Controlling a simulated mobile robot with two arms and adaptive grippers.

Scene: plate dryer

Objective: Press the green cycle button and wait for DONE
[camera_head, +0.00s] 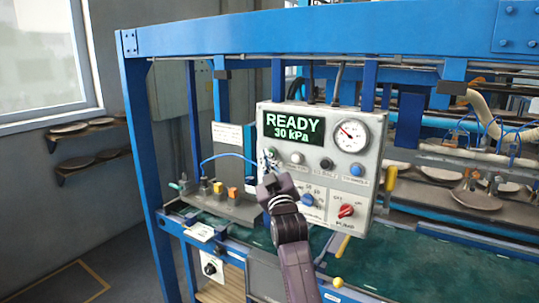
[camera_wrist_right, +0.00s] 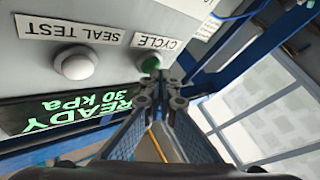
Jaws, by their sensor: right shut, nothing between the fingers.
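The control panel (camera_head: 318,180) has a display (camera_head: 294,127) reading READY and 30 kPa in green. The display also shows upside down in the right wrist view (camera_wrist_right: 70,112). The green cycle button (camera_wrist_right: 152,64) sits beside its CYCLE label (camera_wrist_right: 157,42). My right gripper (camera_head: 269,160) is shut and empty at the panel's left side. In the right wrist view its fingertips (camera_wrist_right: 160,88) are close to the green button and overlap its lower edge. I cannot tell whether they touch it. In the head view the gripper hides the button. My left gripper is not in view.
A white SEAL TEST button (camera_wrist_right: 76,64) is close beside the green one. The panel also has a black button (camera_head: 326,164), a blue button (camera_head: 356,169), a blue knob (camera_head: 307,199), a red knob (camera_head: 346,211) and a gauge (camera_head: 351,135). A blue frame post (camera_head: 145,160) stands left.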

